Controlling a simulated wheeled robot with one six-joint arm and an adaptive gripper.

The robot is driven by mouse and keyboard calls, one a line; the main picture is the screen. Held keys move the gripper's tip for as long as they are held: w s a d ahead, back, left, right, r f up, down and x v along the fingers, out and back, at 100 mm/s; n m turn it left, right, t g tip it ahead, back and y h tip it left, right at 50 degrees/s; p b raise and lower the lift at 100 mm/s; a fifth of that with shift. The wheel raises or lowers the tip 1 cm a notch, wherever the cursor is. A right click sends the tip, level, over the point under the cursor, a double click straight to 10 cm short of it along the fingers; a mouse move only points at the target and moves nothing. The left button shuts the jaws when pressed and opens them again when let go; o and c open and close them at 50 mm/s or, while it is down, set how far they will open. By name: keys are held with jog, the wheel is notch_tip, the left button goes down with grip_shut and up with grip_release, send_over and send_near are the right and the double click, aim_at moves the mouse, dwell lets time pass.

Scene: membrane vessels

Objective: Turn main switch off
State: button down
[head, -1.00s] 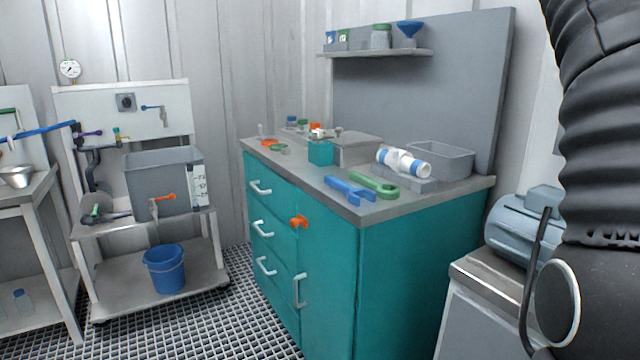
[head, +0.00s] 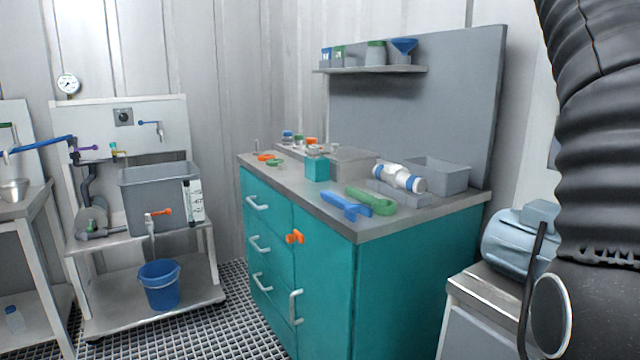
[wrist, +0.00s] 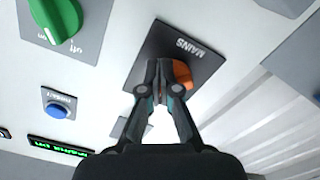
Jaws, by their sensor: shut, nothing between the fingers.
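The mains switch shows in the wrist view as an orange knob (wrist: 182,74) on a dark square plate (wrist: 205,66) lettered MAINS, on a pale panel. My gripper (wrist: 160,66) is shut and empty, with its fingertips over the plate, just left of the knob and partly in front of it. Whether the fingers touch the knob, I cannot tell. The fingers hide part of the knob, so its exact position is unclear. The switch and gripper do not show in the head view.
In the wrist view, a green knob (wrist: 62,18), a blue button (wrist: 56,110) and a lit green display (wrist: 60,146) sit left on the panel. The head view shows a teal cabinet (head: 405,280), a motor (head: 518,240) and a blue bucket (head: 160,287) under a tank.

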jog(key=shift+s+f, duration=0.1)
jog(key=shift+s+b+v, duration=0.2)
jog(key=shift+b+v, duration=0.75)
jog(key=shift+v, duration=2)
jog(key=shift+f, duration=0.1)
